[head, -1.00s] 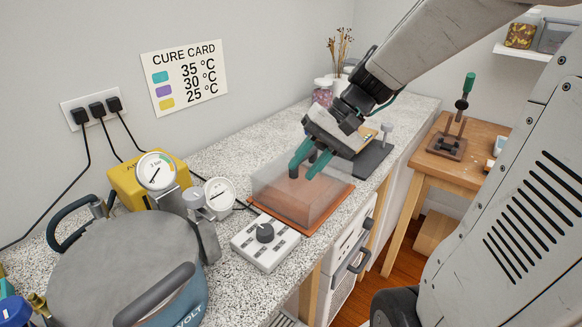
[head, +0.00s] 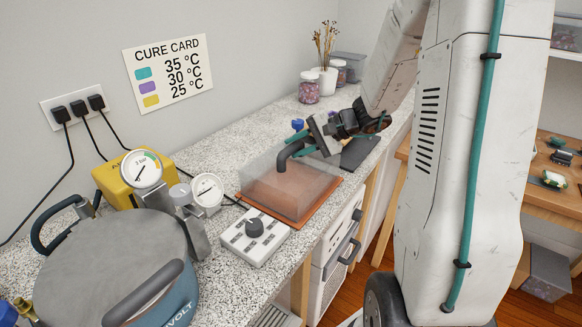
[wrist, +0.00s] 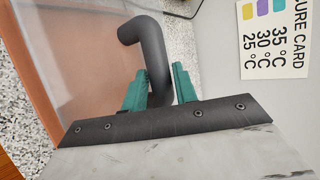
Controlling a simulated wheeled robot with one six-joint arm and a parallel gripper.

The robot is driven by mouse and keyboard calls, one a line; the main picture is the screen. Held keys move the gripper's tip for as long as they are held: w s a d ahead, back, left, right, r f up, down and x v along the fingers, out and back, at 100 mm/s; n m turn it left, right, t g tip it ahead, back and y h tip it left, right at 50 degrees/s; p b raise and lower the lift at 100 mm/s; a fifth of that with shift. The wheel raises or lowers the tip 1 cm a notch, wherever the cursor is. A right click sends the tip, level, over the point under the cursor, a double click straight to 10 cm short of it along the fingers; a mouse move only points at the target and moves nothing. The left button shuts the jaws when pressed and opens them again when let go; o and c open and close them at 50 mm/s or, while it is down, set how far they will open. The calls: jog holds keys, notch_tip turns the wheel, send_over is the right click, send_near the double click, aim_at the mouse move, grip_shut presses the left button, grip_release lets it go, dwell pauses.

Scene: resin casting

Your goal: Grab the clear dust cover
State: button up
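The clear dust cover (head: 296,193) is a see-through box standing over a brown-orange board (head: 304,220) on the counter. It has a dark grey bent handle (head: 284,158) on top, which also shows in the wrist view (wrist: 147,35). My gripper (head: 299,145) is at this handle from the right side. The cover looks seated on the board. The handle's far end is hidden behind the fingers and gripper body.
A white control box with a knob (head: 255,237) stands close in front of the board. A pressure pot (head: 115,265) with gauges is at left. Behind the gripper are a dark plate (head: 360,152), jars (head: 309,90) and a vase (head: 325,80). A wooden table (head: 552,192) is at right.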

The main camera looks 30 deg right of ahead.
jog(key=shift+x, duration=0.75)
grip_shut()
jog(key=shift+r, duration=0.15)
